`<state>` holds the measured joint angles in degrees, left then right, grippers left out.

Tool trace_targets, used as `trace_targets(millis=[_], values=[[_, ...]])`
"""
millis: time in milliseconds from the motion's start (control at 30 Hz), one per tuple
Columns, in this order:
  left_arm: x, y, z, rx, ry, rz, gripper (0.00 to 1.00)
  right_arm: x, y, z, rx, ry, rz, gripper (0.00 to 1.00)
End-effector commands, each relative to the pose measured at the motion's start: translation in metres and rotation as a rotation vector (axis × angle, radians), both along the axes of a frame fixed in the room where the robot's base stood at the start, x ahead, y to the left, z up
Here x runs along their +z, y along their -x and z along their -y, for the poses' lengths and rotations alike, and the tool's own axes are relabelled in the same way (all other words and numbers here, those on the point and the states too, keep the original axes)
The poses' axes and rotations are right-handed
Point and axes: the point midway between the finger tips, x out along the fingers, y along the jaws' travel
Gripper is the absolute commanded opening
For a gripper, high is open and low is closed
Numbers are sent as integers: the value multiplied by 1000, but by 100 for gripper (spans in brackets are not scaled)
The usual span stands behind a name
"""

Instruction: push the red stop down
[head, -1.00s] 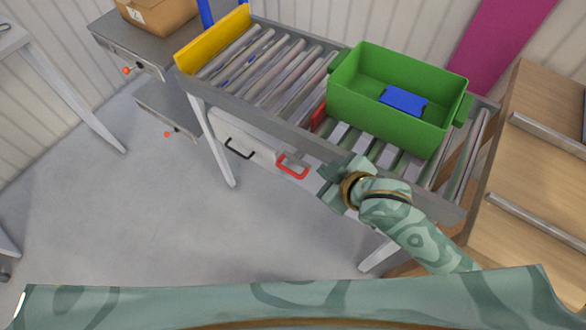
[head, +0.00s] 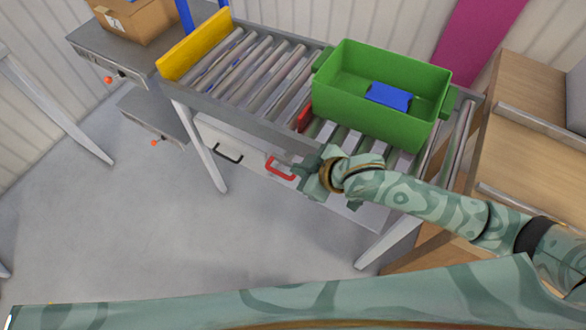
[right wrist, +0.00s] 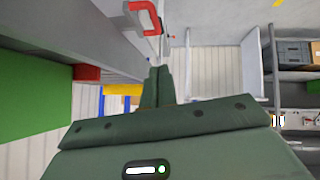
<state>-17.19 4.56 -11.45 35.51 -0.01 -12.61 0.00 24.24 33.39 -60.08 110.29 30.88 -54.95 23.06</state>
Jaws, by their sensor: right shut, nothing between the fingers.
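The red stop (head: 304,118) stands up between the rollers, right at the left end of the green crate (head: 345,120). In the right wrist view the red stop (right wrist: 87,72) shows as a small red block beside the green crate (right wrist: 30,100). My right gripper (head: 299,166) is shut and empty. My left gripper is not in view.
A blue block (head: 388,96) lies in the crate. A yellow end plate (head: 195,45) closes the conveyor's left end. A black handle (head: 228,154) is left of the red one. A wooden shelf unit (head: 535,130) stands at right. Rollers left of the stop are bare.

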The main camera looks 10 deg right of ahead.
Motion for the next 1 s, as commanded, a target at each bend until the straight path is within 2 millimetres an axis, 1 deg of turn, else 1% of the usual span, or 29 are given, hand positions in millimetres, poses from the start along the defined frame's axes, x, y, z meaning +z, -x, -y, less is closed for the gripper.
trace_targets(millis=[33, 300, 433, 500, 600, 767, 1000], values=[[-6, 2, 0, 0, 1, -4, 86, -9, -4, -4, 1, 0, -2, 0], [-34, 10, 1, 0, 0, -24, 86, -51, -34, -32, 1, 0, -2, 0], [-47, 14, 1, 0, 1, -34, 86, -69, -48, -45, 0, 0, -3, 0], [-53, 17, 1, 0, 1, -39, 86, -81, -49, -42, 0, 1, -5, 0], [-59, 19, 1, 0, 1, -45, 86, -93, -51, -41, -1, 2, -3, 0], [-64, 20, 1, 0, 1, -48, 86, -101, -53, -39, 0, 1, -1, 0], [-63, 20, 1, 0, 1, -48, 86, -101, -53, -39, 0, 1, 1, 0]])
